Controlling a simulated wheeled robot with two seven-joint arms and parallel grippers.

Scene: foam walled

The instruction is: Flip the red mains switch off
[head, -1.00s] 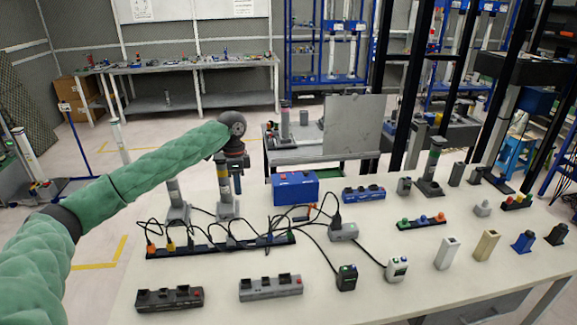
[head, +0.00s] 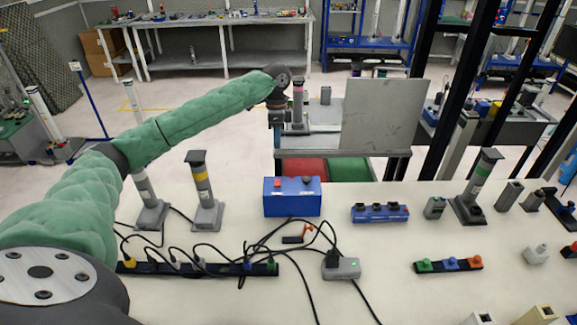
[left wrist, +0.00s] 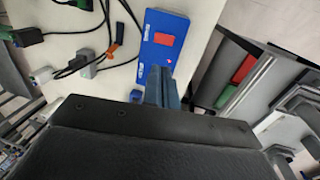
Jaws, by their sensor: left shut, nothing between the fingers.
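A blue box (head: 292,203) stands on the white bench, with a red switch (head: 277,183) on the left of its top and a dark part on the right. In the left wrist view the box (left wrist: 152,62) shows a flat red switch (left wrist: 163,39). I cannot tell which way the switch is set. My left gripper (head: 277,143) points down beyond the box in the head view, above its level. In the left wrist view its shut, empty fingers (left wrist: 165,75) overlap the near end of the box; contact is unclear. My right gripper is not in view.
A power strip (head: 195,268) with several black cables lies in front, left of a grey plug box (head: 342,268). Two grey posts (head: 205,195) stand to the left. A blue strip (head: 380,213) lies right of the box. A grey panel (head: 380,115) stands behind the bench.

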